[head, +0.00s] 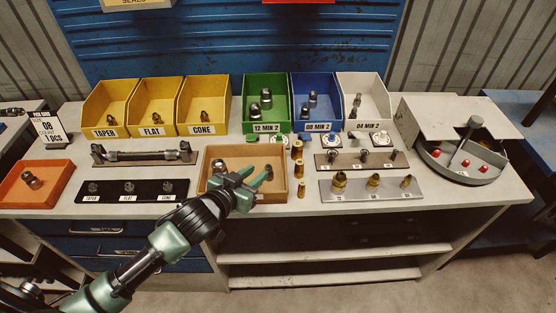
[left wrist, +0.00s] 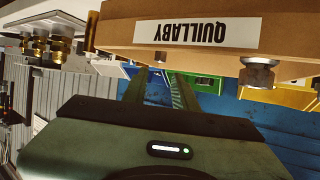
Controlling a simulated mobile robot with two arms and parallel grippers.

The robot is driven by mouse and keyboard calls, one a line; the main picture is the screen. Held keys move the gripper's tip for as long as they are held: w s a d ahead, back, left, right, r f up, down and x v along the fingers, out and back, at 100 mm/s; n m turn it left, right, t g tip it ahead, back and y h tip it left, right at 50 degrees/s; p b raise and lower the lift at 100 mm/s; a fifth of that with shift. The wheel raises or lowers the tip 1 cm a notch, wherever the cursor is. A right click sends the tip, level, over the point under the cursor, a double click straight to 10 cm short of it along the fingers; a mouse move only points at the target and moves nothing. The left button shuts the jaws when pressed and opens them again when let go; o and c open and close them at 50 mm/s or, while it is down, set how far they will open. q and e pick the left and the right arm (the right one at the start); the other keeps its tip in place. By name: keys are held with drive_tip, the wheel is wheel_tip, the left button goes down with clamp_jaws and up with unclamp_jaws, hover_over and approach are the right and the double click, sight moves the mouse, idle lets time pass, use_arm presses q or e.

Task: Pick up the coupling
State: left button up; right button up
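A wooden tray (head: 285,155) near the front of the bench holds a metal hex fitting (head: 218,165) at its left, which may be the coupling. A second small metal piece (left wrist: 160,57) shows beyond the rim. My left gripper (head: 259,174) is over the tray, to the right of the hex fitting and apart from it. Its two green fingers (left wrist: 160,88) are spread with nothing between them. My right gripper is not in view.
An orange tray (head: 60,190) with a metal fitting stands at far left. Yellow (head: 110,100), green (head: 266,127), blue and white bins line the back. Brass fittings (head: 301,190) stand close right of the wooden tray. A round fixture (head: 470,160) is at right.

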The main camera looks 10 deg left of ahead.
sight(267, 168)
use_arm(q)
drive_tip(key=shift+x, duration=1.2)
drive_tip(key=shift+w+d+f+p, duration=0.15)
drive_tip(key=shift+w+f+p, duration=0.1)
drive_tip(key=shift+w+p, duration=0.2)
drive_tip(key=x, duration=0.1)
drive_tip(key=p+x, duration=0.1)
drive_tip(key=x, duration=0.1)
drive_tip(key=shift+w+d+f, duration=0.1)
drive_tip(key=shift+w+f, duration=0.05)
drive_tip(key=shift+f, duration=0.3)
drive_tip(key=shift+w+d+f, duration=0.1)
drive_tip(key=shift+w+f, duration=0.1)
drive_tip(key=shift+w, duration=0.15)
clamp_jaws()
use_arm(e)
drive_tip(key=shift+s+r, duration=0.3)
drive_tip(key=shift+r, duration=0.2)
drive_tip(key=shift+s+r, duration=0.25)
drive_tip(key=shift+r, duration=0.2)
